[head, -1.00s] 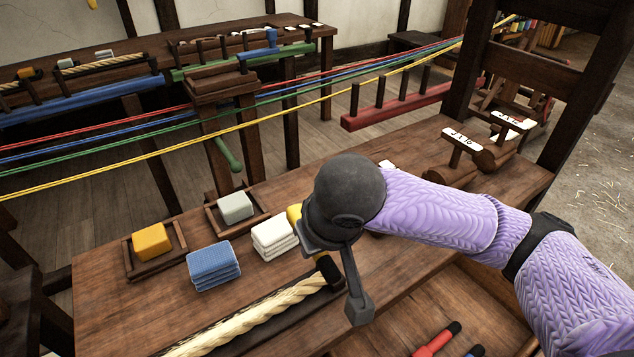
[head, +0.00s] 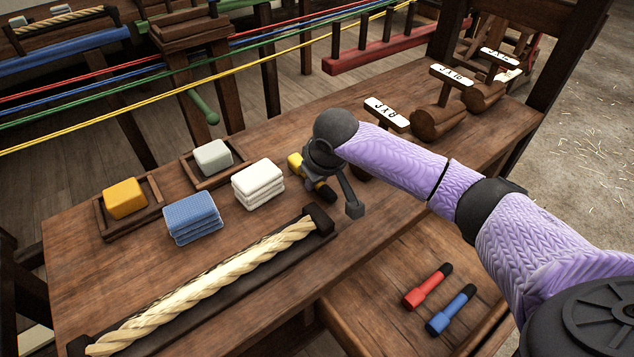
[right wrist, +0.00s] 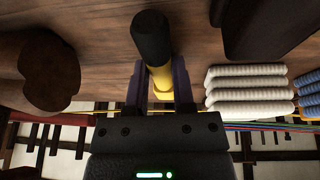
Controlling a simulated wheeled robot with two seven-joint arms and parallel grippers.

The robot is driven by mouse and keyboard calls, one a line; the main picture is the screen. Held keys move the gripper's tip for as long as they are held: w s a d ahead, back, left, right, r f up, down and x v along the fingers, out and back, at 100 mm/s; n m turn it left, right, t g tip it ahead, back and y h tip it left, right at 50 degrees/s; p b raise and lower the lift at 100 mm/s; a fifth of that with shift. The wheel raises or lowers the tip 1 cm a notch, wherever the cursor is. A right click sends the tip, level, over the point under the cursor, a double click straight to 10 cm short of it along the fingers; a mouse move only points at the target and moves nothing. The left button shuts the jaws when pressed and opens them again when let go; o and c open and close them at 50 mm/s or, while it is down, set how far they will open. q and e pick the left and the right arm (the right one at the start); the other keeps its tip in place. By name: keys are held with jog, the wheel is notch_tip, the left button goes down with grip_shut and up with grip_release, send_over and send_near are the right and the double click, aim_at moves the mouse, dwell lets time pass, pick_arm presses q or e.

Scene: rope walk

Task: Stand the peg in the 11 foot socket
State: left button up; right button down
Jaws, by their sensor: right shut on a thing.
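A yellow peg with a black end (head: 295,164) is in my right gripper (head: 318,172), over the bench just right of the white cloths. In the right wrist view the peg (right wrist: 158,80) sits between the two fingers of my right gripper (right wrist: 160,85), its black end pointing away from the palm. I cannot tell whether the peg touches the bench. No socket marked 11 foot can be made out. My left gripper is not in view.
A rope in a dark trough (head: 220,275), white cloths (head: 258,183), blue cloths (head: 192,217) and trays with a yellow block (head: 124,198) and grey block (head: 212,157) are on the bench. Wooden tops with white labels (head: 385,113) stand behind. Red (head: 425,287) and blue (head: 450,310) pegs lie below.

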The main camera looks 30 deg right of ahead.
jog(key=shift+c, duration=2.3)
grip_release()
